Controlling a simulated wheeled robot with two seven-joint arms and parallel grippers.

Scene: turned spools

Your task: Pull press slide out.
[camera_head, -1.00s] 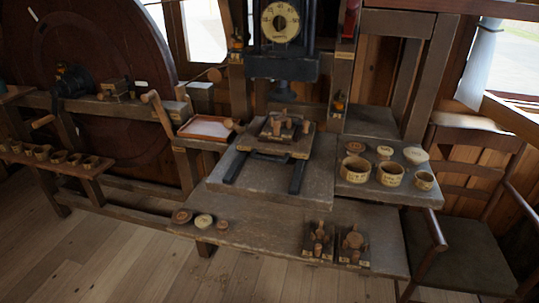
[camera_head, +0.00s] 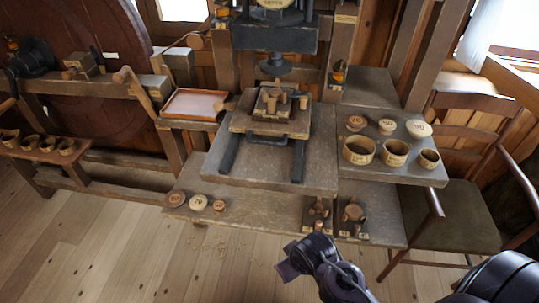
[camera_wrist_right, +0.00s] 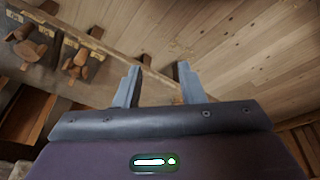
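The press slide (camera_head: 240,123) is a square wooden plate on two dark rails (camera_head: 299,160), below the press screw (camera_head: 276,66). A small stacked block with wooden pegs (camera_head: 273,101) sits on it. A dark bar handle (camera_head: 268,138) shows at its front edge. My right gripper (camera_head: 284,268) is low in front of the bench, well short of the slide and apart from it. In the right wrist view its two fingers (camera_wrist_right: 160,84) are spread with nothing between them. My left gripper is not in view.
Labelled cups (camera_head: 393,153) and lids stand on the right shelf. Two small peg fixtures (camera_head: 352,215) sit on the lower bench near my right gripper. Round discs (camera_head: 199,202) lie at its left. A chair (camera_head: 455,215) stands at right.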

